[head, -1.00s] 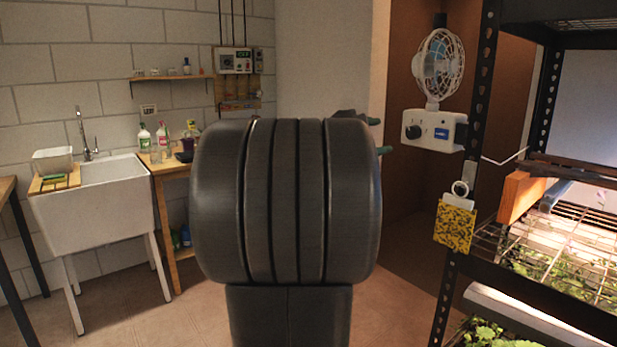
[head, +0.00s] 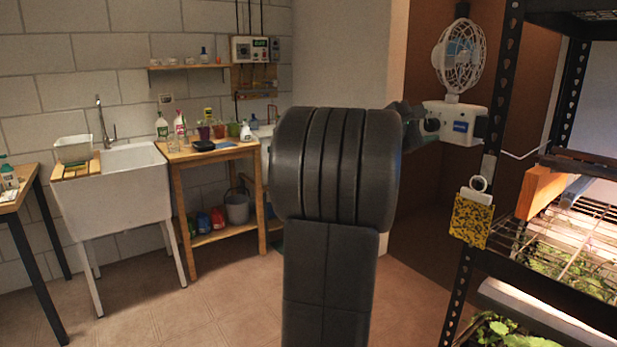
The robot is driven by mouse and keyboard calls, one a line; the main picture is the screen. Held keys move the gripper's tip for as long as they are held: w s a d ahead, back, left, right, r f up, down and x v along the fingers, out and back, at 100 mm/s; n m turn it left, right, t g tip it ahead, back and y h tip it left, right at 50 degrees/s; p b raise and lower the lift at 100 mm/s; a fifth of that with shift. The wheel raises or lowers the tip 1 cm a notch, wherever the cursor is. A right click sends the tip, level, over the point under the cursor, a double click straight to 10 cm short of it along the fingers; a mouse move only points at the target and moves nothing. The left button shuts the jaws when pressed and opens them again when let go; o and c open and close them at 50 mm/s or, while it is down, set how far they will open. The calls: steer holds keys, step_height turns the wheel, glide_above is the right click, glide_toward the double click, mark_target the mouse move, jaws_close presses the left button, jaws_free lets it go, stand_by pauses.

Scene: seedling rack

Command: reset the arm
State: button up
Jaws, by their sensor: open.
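My arm fills the middle of the head view, with a large dark ribbed joint on top of an upright link. My gripper (head: 428,130) shows only partly, behind and to the right of that joint. Its dark body and greenish fingertips stick out in front of the brown panel, near the white fan box. The jaws are open, and I see nothing held in them. The rest of the gripper is hidden behind the arm.
The seedling rack (head: 503,110) stands close on the right, with a yellow speckled card (head: 472,219) on its post. A fan (head: 458,57) sits behind. A sink (head: 130,190) and wooden bench (head: 238,152) stand back left. The floor (head: 190,310) at front left is clear.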

steer(key=v, duration=1.4)
steer(key=x, duration=0.7)
steer(key=p+x, duration=0.1)
steer(key=x, duration=0.6)
steer(key=shift+d+r, duration=0.1)
steer(key=shift+r, duration=0.1)
steer(key=shift+r+n+p, duration=0.1)
steer(key=shift+n+p, duration=0.5)
steer(key=shift+p, duration=0.2)
steer(key=n+p, duration=0.3)
steer(key=p, duration=0.3)
steer(key=shift+n, duration=0.3)
steer(key=n+p, duration=0.4)
steer(key=p, duration=0.5)
steer(key=shift+n, duration=0.4)
steer(key=b+v, duration=0.2)
steer(key=v, duration=1)
steer(key=shift+a+f+b, duration=0.3)
steer(key=shift+f+b, duration=0.1)
steer(key=shift+f, duration=0.15)
